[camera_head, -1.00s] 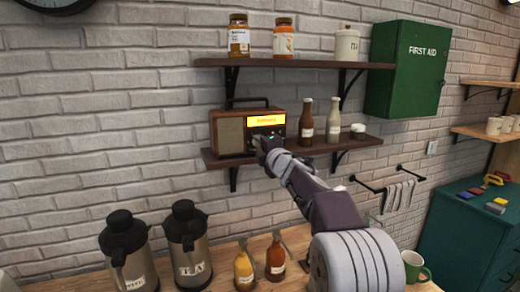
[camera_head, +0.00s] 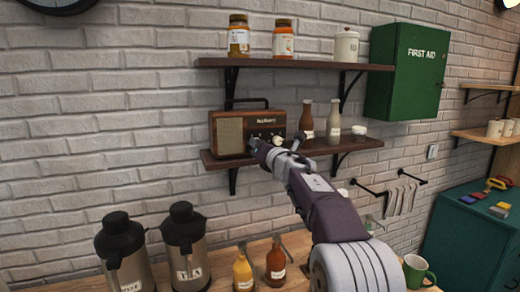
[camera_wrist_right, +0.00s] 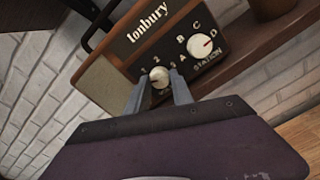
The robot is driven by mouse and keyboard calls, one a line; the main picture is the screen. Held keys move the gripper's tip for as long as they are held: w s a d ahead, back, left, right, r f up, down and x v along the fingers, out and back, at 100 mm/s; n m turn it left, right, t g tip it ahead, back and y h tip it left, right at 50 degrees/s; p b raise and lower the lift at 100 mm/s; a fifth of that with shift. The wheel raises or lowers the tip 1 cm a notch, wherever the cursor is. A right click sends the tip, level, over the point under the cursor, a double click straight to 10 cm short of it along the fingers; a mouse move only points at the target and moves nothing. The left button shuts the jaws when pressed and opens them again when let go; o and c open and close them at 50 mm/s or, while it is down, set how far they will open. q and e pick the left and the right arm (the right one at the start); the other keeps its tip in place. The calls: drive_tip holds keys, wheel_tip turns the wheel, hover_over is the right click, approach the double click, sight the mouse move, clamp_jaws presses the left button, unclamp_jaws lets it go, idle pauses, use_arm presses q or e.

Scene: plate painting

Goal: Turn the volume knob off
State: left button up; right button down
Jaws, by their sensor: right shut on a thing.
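The brown wooden radio (camera_head: 229,136) stands on the lower wall shelf, its front panel dark with pale lettering. In the right wrist view the radio (camera_wrist_right: 158,38) appears tilted. The small cream volume knob (camera_wrist_right: 160,76) sits between the two fingers of my right gripper (camera_wrist_right: 160,92), which is shut on it. In the head view my right gripper (camera_head: 258,146) reaches the radio's lower front and hides that knob. My left gripper is out of view.
A brown bottle (camera_head: 306,122) and a pale bottle (camera_head: 333,123) stand on the shelf (camera_head: 215,162) right of the radio, close to my arm. Jars (camera_head: 283,42) stand on the upper shelf. Flasks (camera_head: 184,240) and sauce bottles (camera_head: 243,272) stand on the counter below.

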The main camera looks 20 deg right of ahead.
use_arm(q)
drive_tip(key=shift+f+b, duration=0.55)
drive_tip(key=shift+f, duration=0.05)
use_arm(e)
drive_tip(key=n, duration=0.5)
drive_tip(key=shift+r, duration=0.15)
drive_tip(key=shift+n, duration=0.4)
drive_tip(key=c, duration=1.1)
unclamp_jaws()
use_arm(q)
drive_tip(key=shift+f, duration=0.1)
use_arm(e)
drive_tip(key=shift+f, duration=0.2)
